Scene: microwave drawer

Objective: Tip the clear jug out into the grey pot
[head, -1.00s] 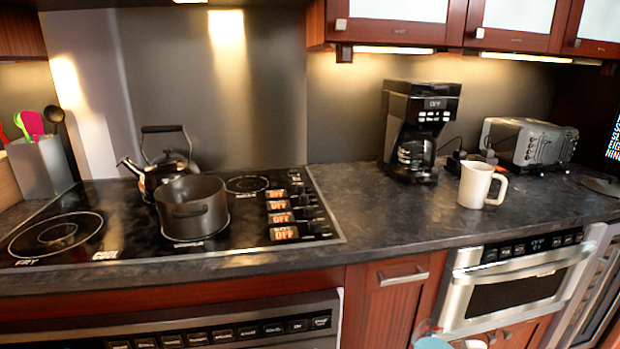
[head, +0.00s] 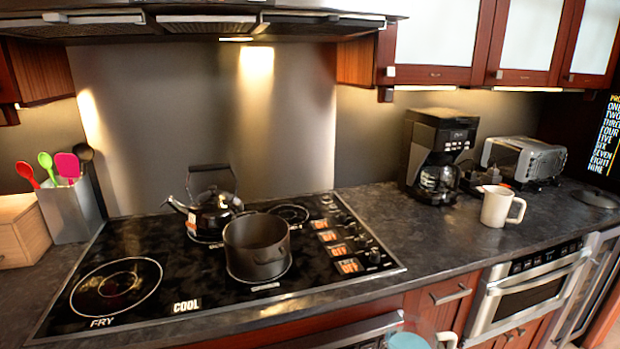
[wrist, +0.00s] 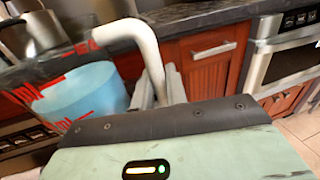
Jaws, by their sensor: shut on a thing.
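The grey pot (head: 256,250) stands upright and open on the stove's front burner in the head view. Its inside looks dark, and I cannot tell whether it holds anything. The clear jug (wrist: 82,94) has red markings, a pale handle and something light blue inside. It is held in front of the counter, roughly upright. My gripper (wrist: 160,88) is shut on the jug's handle in the wrist view. In the head view only the top of the jug (head: 408,341) shows at the bottom edge, to the right of the pot and nearer to me.
A black kettle (head: 212,212) stands close behind the pot to the left. Stove knobs (head: 345,248) lie to the pot's right. A coffee maker (head: 437,160), white mug (head: 500,206) and toaster (head: 525,162) stand further right. The range hood (head: 200,22) hangs above.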

